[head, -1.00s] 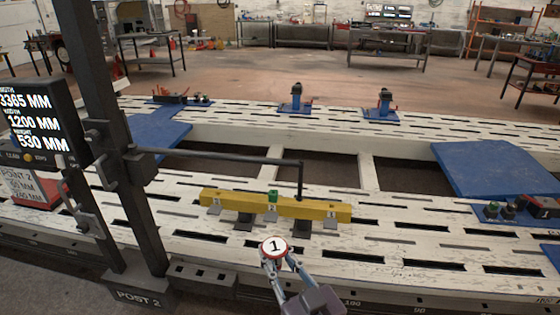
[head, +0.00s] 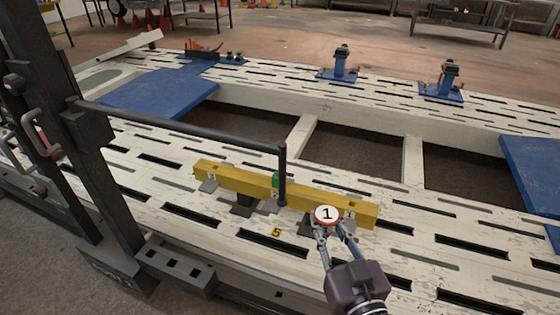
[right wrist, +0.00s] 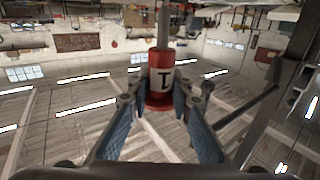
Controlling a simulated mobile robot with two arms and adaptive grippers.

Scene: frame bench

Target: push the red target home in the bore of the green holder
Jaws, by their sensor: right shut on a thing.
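The red target (head: 326,215), with a white face marked 1, is held in my right gripper (head: 331,231). In the right wrist view the red target (right wrist: 160,78) sits between the two fingers of my right gripper (right wrist: 160,98), its pale stem pointing away. The green holder (head: 275,180) is on the middle of the yellow bar (head: 232,180). The target appears right of the holder and in front of the bar's right part, apart from the holder. The holder's bore cannot be made out. My left gripper is out of view.
A dark post (head: 75,110) stands at left; its horizontal rod (head: 180,122) ends in a vertical pointer (head: 282,175) that partly covers the holder. Blue plates (head: 155,92) and blue stands (head: 340,65) lie farther back.

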